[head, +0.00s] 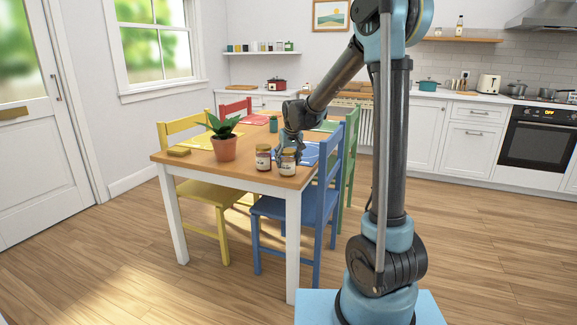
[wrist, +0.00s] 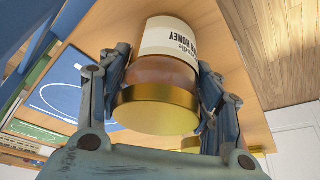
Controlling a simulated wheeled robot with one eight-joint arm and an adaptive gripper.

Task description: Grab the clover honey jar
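A honey jar with a gold lid and cream label stands near the front corner of the table, the right one of two jars (head: 287,167). In the wrist view the jar (wrist: 166,72) fills the middle; "HONEY" is readable on its label, but the word before it is partly cut off. My gripper (head: 289,150) comes down over this jar from above. In the wrist view its fingers (wrist: 164,80) lie close against both sides of the jar, with no clear gap. The jar appears to be on the table.
A second gold-lidded jar (head: 263,158) stands just left; a bit of gold (wrist: 191,144) shows behind in the wrist view. A potted plant (head: 224,147) and yellow sponge-like block (head: 179,151) are farther left. A blue chair (head: 325,190) stands close right of the table (head: 240,178).

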